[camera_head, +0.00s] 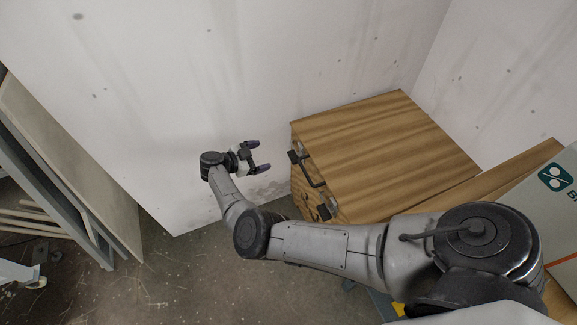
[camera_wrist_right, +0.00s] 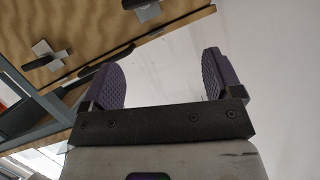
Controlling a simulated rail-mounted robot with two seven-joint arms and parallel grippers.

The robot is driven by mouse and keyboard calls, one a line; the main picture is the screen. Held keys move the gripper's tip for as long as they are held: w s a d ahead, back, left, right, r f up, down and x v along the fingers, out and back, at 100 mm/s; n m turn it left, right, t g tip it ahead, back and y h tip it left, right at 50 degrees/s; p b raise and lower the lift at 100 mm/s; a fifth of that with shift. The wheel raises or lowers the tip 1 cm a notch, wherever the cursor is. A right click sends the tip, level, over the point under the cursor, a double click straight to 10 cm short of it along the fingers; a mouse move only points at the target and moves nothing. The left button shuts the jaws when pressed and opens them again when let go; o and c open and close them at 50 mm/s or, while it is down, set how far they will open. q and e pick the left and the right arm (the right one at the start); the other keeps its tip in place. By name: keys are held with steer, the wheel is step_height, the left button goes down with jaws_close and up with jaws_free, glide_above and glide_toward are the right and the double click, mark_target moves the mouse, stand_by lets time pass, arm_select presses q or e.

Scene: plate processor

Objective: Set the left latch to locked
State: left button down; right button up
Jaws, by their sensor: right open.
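A wooden case (camera_head: 385,150) stands against the white wall, with two dark latches on its left-facing side. The left latch (camera_head: 297,154) is at the far upper corner, and the other latch (camera_head: 325,211) is lower and nearer. Whether either is locked is too small to tell. My right gripper (camera_head: 262,156) is open and empty, a little left of the left latch and apart from it. In the right wrist view its purple fingers (camera_wrist_right: 165,68) are spread with nothing between them. Two latches on metal plates, one of them at the top (camera_wrist_right: 142,8), show there beyond the fingers. My left gripper is not in view.
A dark handle (camera_head: 312,172) sticks out between the latches. The white wall (camera_head: 200,90) is close behind my gripper. Leaning boards (camera_head: 70,165) stand at the left. The floor (camera_head: 180,275) between them and the case is mostly clear.

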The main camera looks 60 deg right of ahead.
mark_target(290, 157)
arm_select(q)
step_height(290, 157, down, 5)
steer(key=b, duration=0.3)
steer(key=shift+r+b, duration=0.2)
steer(key=shift+b, duration=0.2)
arm_select(e)
steer(key=shift+g+y, duration=0.3)
steer(key=shift+y, duration=0.2)
steer(key=x, duration=0.4)
steer(key=f+x, duration=0.1)
steer(key=x, duration=0.3)
steer(key=a+f+x, duration=0.1)
steer(key=x, duration=0.3)
steer(key=shift+s+d+f, duration=0.1)
steer(key=shift+s+d, duration=0.1)
steer(key=shift+s, duration=0.15)
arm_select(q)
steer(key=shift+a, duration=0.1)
arm_select(e)
steer(key=shift+c, duration=0.2)
steer(key=c, duration=0.9)
